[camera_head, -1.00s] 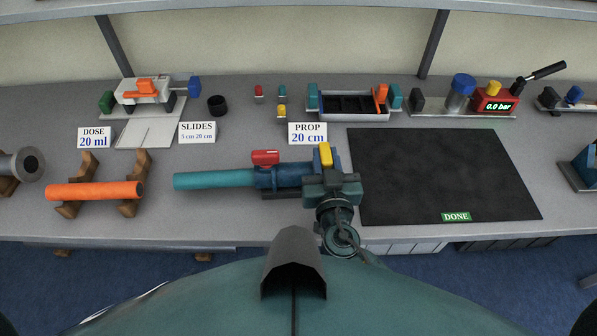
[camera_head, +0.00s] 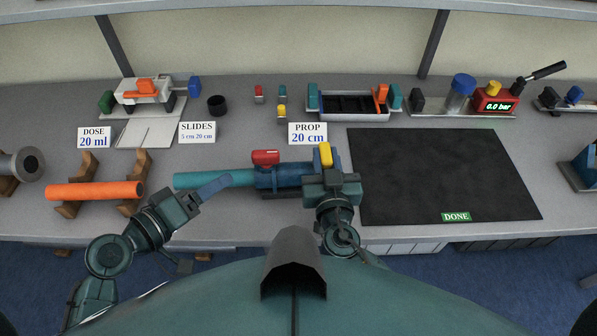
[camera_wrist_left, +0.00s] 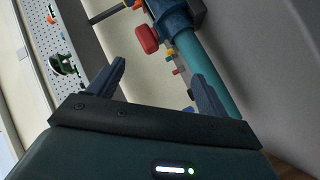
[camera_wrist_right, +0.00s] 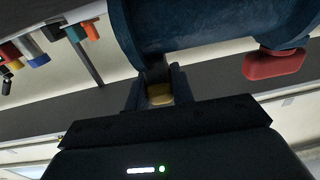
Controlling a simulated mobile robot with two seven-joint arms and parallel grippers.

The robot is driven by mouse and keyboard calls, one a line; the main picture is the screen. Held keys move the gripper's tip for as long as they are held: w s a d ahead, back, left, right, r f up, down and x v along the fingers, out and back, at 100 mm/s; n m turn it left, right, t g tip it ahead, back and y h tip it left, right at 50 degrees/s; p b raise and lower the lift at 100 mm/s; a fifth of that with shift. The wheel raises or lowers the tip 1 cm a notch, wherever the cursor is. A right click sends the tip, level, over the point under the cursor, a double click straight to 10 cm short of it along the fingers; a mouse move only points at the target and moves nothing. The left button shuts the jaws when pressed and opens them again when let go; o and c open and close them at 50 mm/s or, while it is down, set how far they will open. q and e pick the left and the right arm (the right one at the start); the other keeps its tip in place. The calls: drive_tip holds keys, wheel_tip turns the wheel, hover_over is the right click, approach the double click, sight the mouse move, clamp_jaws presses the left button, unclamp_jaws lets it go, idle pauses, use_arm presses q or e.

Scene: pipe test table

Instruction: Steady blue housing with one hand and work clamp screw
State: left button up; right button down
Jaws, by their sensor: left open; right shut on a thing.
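The blue housing (camera_head: 287,175) lies on the table with a red handle (camera_head: 265,157) on top and a teal pipe (camera_head: 215,179) running out of its left end. My right gripper (camera_wrist_right: 158,88) is at the housing's right end, shut on a yellow knob (camera_wrist_right: 160,96), which also shows in the head view (camera_head: 325,154). I cannot tell whether this knob is the clamp screw. My left gripper (camera_head: 222,184) is open and empty near the pipe, left of the housing. In the left wrist view the pipe (camera_wrist_left: 187,52), housing (camera_wrist_left: 172,17) and red handle (camera_wrist_left: 147,39) are beyond its fingers.
An orange pipe (camera_head: 95,191) rests on wooden cradles at the left. A black mat (camera_head: 440,170) with a DONE label lies clear at the right. Signs stand behind the housing, including the PROP 20 cm card (camera_head: 308,133). A pressure gauge (camera_head: 494,105) reads 0.0 bar.

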use_arm(q)
drive_tip(key=w+d+r+m+g+h, duration=0.2)
drive_tip(key=d+r+m+g+h, duration=0.15)
drive_tip(key=d+m, duration=0.4)
drive_tip(key=w+d+r+m+g+h, duration=0.2)
drive_tip(key=d+r+m+g, duration=0.15)
drive_tip(key=d+m, duration=0.45)
drive_tip(key=m+g+y, duration=0.5)
drive_tip(key=m+y, duration=1)
drive_tip(key=m, duration=0.9)
approach(265, 152)
drive_tip(key=shift+n, duration=0.25)
wheel_tip(265, 152, down, 9)
drive_tip(key=shift+s+a+r, duration=0.1)
drive_tip(key=shift+a, duration=0.05)
drive_tip(key=shift+c, duration=0.5)
